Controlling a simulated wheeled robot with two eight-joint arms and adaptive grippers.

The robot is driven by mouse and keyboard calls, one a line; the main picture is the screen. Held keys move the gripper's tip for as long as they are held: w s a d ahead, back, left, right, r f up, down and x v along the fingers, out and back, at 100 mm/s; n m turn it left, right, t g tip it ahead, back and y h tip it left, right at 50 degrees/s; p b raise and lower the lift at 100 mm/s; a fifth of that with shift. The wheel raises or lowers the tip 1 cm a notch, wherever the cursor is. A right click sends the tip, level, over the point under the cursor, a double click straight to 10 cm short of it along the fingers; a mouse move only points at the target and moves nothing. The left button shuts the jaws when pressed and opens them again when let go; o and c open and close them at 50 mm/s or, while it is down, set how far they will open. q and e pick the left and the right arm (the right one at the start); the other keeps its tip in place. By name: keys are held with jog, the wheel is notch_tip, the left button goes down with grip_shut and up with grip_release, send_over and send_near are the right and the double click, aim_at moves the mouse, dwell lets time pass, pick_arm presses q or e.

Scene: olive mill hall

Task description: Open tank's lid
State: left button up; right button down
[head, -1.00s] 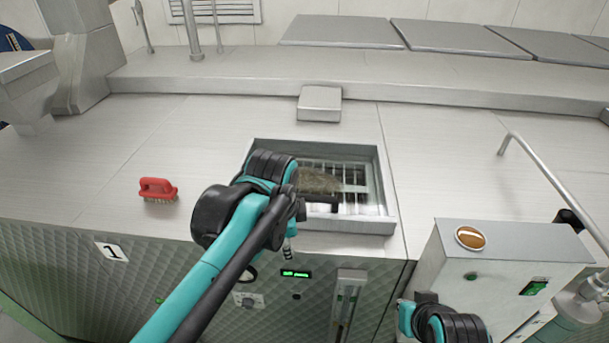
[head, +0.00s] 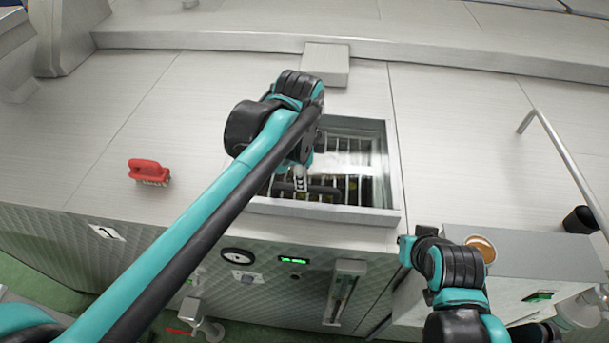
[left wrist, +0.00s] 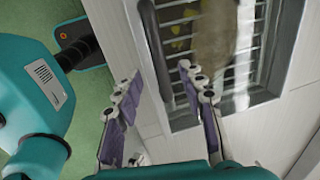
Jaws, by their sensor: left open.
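The tank's lid (head: 360,158) is a rectangular, see-through pane in a metal frame, set into the steel top, with a grating showing beneath. It lies closed. A dark bar handle (head: 325,190) runs along its near edge; it also shows in the left wrist view (left wrist: 152,45). My left gripper (head: 300,182) is over this near edge. In the left wrist view my left gripper (left wrist: 158,75) is open and empty, its fingertips on either side of the handle; I cannot tell how far above it. My right arm's wrist shows at lower right in the head view; its fingers cannot be made out.
A red brush (head: 149,172) lies on the steel top, left of the lid. A metal block (head: 325,65) stands behind the lid. At right are a grey control box (head: 535,250) and a metal rail (head: 562,155). The top around the lid is mostly clear.

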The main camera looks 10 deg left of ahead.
pick_arm(q)
jog(key=f, duration=0.3)
jog(key=w+f, duration=0.1)
jog(key=f, duration=0.2)
jog(key=shift+w, duration=0.1)
jog(key=shift+s, duration=0.2)
grip_shut()
